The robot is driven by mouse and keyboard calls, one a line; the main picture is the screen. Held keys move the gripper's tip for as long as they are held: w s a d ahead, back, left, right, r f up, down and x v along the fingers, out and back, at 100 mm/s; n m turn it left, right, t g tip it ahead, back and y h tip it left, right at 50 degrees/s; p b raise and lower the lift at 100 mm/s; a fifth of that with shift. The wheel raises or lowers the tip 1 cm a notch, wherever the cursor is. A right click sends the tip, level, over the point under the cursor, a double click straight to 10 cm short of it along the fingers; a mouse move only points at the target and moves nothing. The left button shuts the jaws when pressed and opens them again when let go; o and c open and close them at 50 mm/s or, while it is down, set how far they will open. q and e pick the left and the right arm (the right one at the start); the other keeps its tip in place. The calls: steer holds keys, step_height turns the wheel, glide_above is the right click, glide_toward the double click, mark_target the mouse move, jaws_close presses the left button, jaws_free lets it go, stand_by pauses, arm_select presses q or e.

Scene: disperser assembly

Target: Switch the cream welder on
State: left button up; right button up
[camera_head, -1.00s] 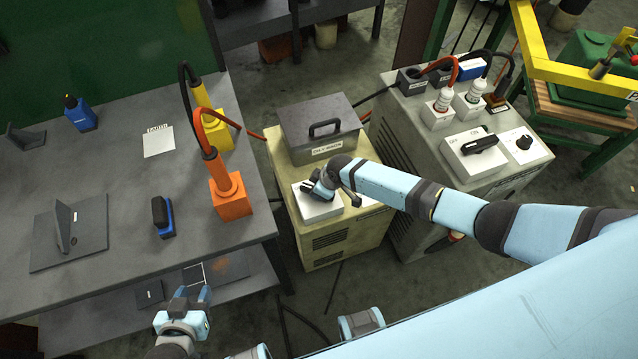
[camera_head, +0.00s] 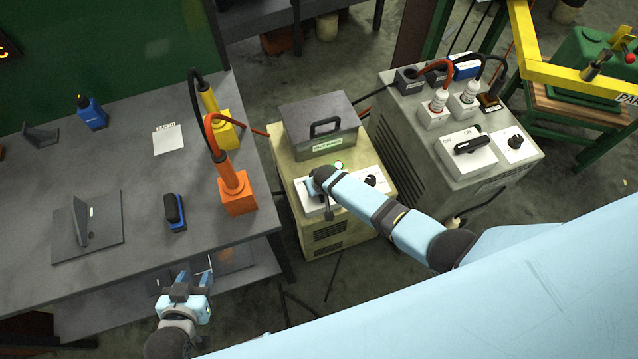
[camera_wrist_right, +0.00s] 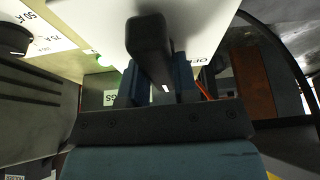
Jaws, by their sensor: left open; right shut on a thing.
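The cream welder (camera_head: 289,168) stands on the floor right of the workbench. A dark box with a handle (camera_head: 318,117) is on its top. My right gripper (camera_head: 316,186) is at the white switch panel on the welder's front top. In the right wrist view its blue fingers (camera_wrist_right: 158,88) are shut on the black switch handle (camera_wrist_right: 149,48). In the head view my wrist hides that handle. A small green light (camera_head: 339,165) shows lit behind the gripper. My left gripper (camera_head: 194,280) is open and empty by the bench's front edge.
A grey welder (camera_head: 400,150) with its own black switch (camera_head: 472,143) stands to the right. An orange holder (camera_head: 238,198) and a yellow holder (camera_head: 223,133) with cables stand on the workbench (camera_head: 125,165), beside a blue-black block (camera_head: 175,211).

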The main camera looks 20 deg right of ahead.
steer(key=shift+m, duration=0.4)
steer(key=o, duration=0.9)
steer(key=p+v, duration=0.1)
steer(key=v, duration=0.6)
steer(key=p+v, duration=0.1)
steer(key=v, duration=0.5)
steer(key=shift+a+r, duration=0.15)
steer(key=shift+r, duration=0.25)
